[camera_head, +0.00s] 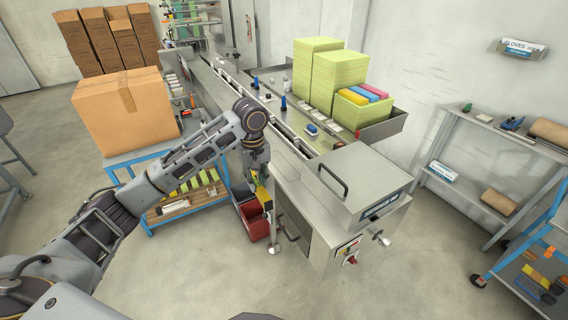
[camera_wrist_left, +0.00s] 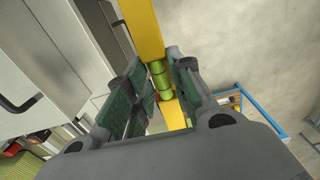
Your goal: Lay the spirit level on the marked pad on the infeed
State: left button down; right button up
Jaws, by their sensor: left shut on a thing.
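The yellow spirit level (camera_head: 264,195) hangs from my left gripper (camera_head: 257,174) beside the near left side of the machine, above the floor bins. In the left wrist view the level (camera_wrist_left: 146,30) runs between the green-padded fingers of my left gripper (camera_wrist_left: 158,95), which is shut on it. Its green vial (camera_wrist_left: 159,76) shows between the fingers. The infeed (camera_head: 283,134) is the long steel bed behind and right of the gripper. I cannot make out the marked pad on it. My right gripper is not in view.
A blue-framed cart (camera_head: 150,157) with a large cardboard box (camera_head: 126,112) stands left of the machine. Red and dark bins (camera_head: 254,222) sit below the gripper. A steel cover with a handle (camera_head: 350,178) forms the machine's near end. Green stacks (camera_head: 336,82) stand farther back.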

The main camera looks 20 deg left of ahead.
aim_at(282, 164)
jog(key=i, duration=0.85)
